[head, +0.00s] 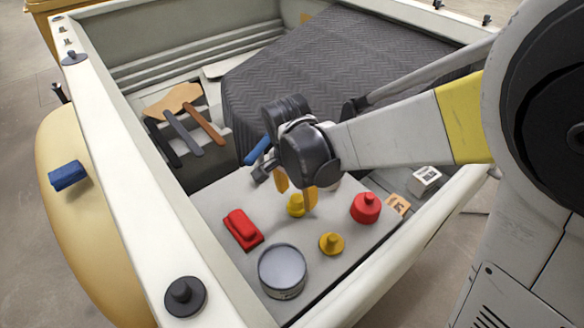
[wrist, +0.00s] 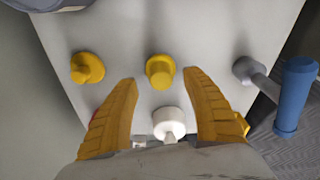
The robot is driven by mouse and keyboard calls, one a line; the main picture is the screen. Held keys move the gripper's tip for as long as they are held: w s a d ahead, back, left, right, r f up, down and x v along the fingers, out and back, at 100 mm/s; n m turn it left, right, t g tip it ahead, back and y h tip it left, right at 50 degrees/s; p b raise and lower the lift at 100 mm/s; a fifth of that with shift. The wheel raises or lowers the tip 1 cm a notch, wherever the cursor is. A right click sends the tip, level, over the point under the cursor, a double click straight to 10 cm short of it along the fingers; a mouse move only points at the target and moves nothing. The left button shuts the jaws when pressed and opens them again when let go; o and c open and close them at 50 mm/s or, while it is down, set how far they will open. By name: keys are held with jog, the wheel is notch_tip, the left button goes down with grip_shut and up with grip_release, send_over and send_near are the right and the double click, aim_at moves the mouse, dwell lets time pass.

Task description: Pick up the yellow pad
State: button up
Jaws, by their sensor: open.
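Two yellow pieces with raised knobs stand on a light grey board; I cannot tell for sure which one is the yellow pad. One yellow piece (head: 296,206) is below my gripper (head: 296,199); in the wrist view it (wrist: 160,72) appears between and just beyond the fingertips. The other, a round yellow piece with a wide base (head: 331,244), stands nearer the grey tin; in the wrist view it (wrist: 88,67) is left of the fingers. My gripper (wrist: 159,79) is open, with its orange fingers pointing down and nothing between them.
The grey board (head: 215,200) also carries a red block (head: 241,228), a red knobbed piece (head: 365,207) and a grey tin (head: 282,270). A white piece (wrist: 170,122) and a blue-handled thing (wrist: 295,95) are close to the fingers. Pale walls (head: 130,190) surround the board.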

aim_at(297, 198)
jog(key=f, duration=0.2)
jog(key=f+b, duration=0.1)
jog(key=shift+w+d+f, duration=0.1)
jog(key=shift+w+f, duration=0.05)
jog(key=shift+w, duration=0.1)
jog(key=c, duration=1.1)
jog(key=shift+r, duration=0.25)
jog(key=r+p, duration=0.1)
jog(key=r, duration=0.2)
jog(key=r+p, duration=0.1)
jog(key=shift+s+r+p, duration=0.3)
jog(key=shift+p, duration=0.05)
jog(key=s+a+r+p, duration=0.1)
jog(key=s+a+r, duration=0.1)
jog(key=s, duration=0.1)
jog(key=s+a+r+p, duration=0.1)
jog(key=s+a+r, duration=0.1)
jog(key=s, duration=0.1)
jog(key=s+a+r+p, duration=0.1)
jog(key=s+a+r, duration=0.1)
jog(key=s, duration=0.1)
jog(key=shift+a, duration=0.25)
